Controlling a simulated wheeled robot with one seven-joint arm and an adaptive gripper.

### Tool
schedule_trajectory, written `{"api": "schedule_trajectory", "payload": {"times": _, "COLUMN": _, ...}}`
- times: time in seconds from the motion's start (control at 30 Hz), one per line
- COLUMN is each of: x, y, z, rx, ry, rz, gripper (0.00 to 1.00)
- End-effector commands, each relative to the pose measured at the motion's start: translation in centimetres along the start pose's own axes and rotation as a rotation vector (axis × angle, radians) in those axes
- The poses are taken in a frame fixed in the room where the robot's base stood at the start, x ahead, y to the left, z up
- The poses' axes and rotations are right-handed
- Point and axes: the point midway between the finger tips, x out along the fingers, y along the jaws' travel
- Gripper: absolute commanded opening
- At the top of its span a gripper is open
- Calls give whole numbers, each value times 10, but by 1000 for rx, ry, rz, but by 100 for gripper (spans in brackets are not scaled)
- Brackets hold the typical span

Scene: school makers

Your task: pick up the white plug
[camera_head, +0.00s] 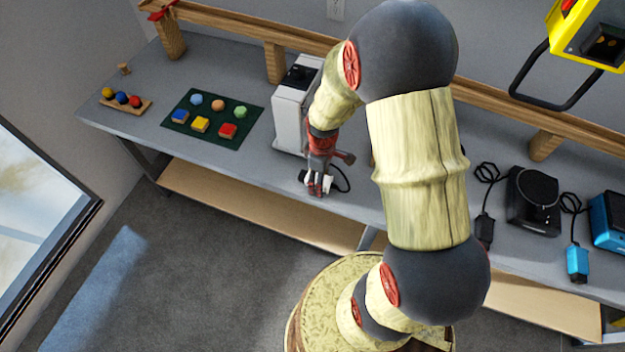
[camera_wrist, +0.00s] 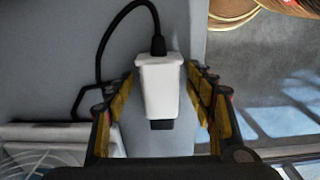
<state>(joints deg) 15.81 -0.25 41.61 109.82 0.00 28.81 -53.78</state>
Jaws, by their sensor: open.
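The white plug (camera_wrist: 160,88) lies on the grey table near its front edge, with a black cord running from its top end and a dark tip at the other end. In the wrist view it sits between the two fingers of my gripper (camera_wrist: 160,112), which is open, with a gap showing on each side of the plug. In the head view my gripper (camera_head: 318,186) is over the white plug (camera_head: 308,178) at the table's front edge and hides part of it.
A white device (camera_head: 291,118) stands just behind my gripper. A green mat (camera_head: 211,142) with coloured shapes lies to the left. A black plug (camera_head: 484,230), a black device (camera_head: 530,200) and a blue plug (camera_head: 577,264) are to the right. The grey table (camera_head: 258,165) is bare left of the gripper.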

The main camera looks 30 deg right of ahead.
Motion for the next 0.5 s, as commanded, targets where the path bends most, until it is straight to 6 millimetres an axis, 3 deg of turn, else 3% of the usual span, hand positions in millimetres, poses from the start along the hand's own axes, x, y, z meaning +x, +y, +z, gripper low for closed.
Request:
{"api": "schedule_trajectory", "payload": {"times": 0.1, "x": -1, "y": 0, "z": 0, "rx": 0, "ry": 0, "rz": 0, "gripper": 53}}
{"api": "schedule_trajectory", "payload": {"times": 0.5, "x": -1, "y": 0, "z": 0, "rx": 0, "ry": 0, "rz": 0, "gripper": 31}}
